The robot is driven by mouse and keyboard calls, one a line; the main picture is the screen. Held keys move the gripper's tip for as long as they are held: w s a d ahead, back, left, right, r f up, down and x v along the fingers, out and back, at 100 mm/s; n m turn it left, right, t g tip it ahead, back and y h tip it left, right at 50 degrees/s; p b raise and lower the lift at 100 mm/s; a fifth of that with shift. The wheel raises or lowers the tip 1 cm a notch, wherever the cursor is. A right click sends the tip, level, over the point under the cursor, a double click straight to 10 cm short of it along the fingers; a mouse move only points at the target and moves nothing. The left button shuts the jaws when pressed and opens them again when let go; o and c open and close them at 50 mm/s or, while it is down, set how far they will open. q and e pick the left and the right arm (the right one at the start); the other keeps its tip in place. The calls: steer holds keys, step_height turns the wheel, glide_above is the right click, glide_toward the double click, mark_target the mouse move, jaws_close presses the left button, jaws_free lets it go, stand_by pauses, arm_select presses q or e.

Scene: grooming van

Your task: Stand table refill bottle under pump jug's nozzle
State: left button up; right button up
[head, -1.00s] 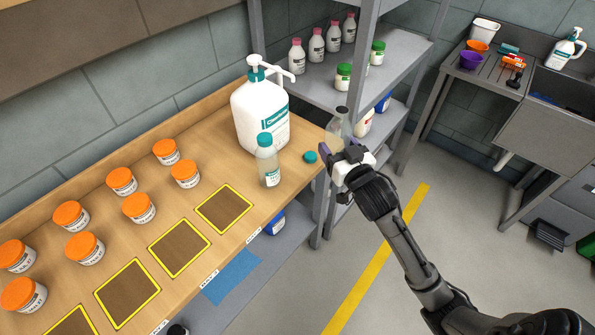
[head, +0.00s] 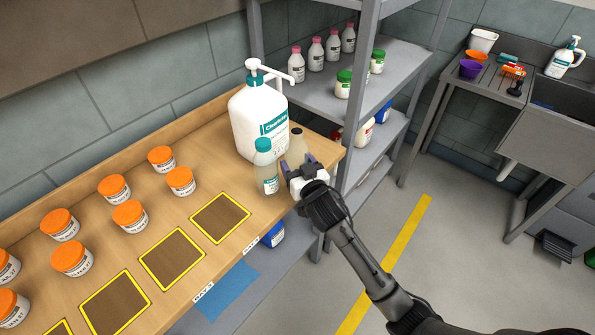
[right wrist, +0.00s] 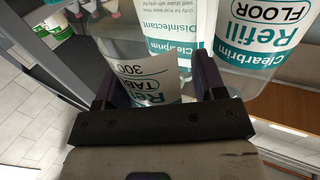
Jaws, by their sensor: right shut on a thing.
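The white pump jug (head: 248,115) stands at the back right of the wooden table, its nozzle (head: 277,74) pointing right. My right gripper (head: 300,170) is shut on the clear, uncapped table refill bottle (head: 297,148), which looks upright beside the jug's right front, below nozzle height. The wrist view shows its "TABLE" label (right wrist: 152,82) between my fingers. Its base is hidden, so I cannot tell whether it touches the table. The teal-capped floor refill bottle (head: 265,170) stands close to its left; it also shows in the wrist view (right wrist: 255,45). My left gripper is not in view.
Orange-lidded jars (head: 129,215) and yellow-framed squares (head: 220,217) fill the table's left part. A grey shelf rack (head: 330,90) with bottles stands just right of the table. A sink (head: 555,120) is at the far right.

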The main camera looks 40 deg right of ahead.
steer(key=shift+f, duration=1)
steer(key=shift+f, duration=0.1)
steer(key=o, duration=0.7)
